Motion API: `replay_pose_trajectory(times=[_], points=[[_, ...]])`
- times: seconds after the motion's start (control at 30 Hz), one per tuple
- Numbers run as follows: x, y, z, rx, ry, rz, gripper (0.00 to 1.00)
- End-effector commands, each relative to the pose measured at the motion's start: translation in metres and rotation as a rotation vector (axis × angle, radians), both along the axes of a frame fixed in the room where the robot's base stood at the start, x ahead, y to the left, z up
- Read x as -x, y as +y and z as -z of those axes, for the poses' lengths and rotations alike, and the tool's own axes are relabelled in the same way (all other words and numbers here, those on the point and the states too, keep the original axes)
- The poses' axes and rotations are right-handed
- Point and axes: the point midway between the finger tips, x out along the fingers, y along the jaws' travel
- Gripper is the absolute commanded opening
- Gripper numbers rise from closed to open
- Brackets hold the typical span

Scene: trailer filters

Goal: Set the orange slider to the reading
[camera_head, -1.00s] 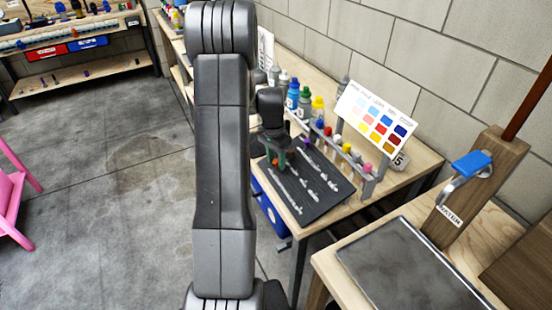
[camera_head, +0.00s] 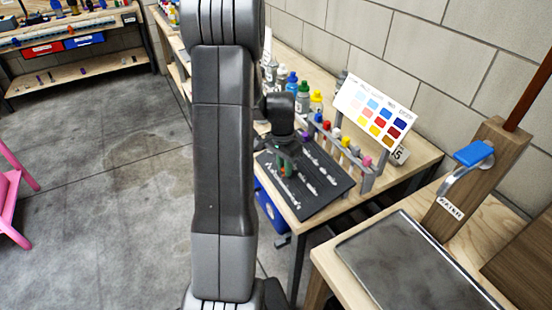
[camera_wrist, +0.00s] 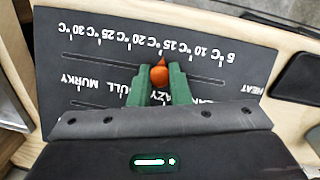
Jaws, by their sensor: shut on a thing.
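The orange slider knob (camera_wrist: 160,73) stands in the upper slot of a dark board (camera_wrist: 215,38) in the wrist view. My gripper (camera_wrist: 161,88) has green fingers closed on the knob, one on each side. The temperature scale appears upside down, with 5 °C at the right and 30 °C at the left. The knob stands close to the 15 °C label; its exact reading is hard to tell. In the head view my gripper (camera_head: 286,168) is over the left part of the board (camera_head: 318,190), and the knob is too small to make out clearly.
A second slot with words such as MURKY lies nearer my gripper, partly covered by it. A rack of coloured caps (camera_head: 345,143), several bottles (camera_head: 303,97) and a colour chart (camera_head: 372,110) stand behind the board. A bench with a grey plate (camera_head: 415,265) is at the right.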

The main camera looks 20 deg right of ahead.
Motion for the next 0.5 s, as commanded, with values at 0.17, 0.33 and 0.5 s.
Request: replay_pose_trajectory(times=[0.17,0.33,0.5], points=[[0.049,-0.008,0.001,0.002,-0.002,0.003,0.00],[0.072,-0.011,0.000,0.002,-0.002,0.001,0.00],[0.076,-0.011,-0.001,0.002,-0.002,-0.001,0.00]])
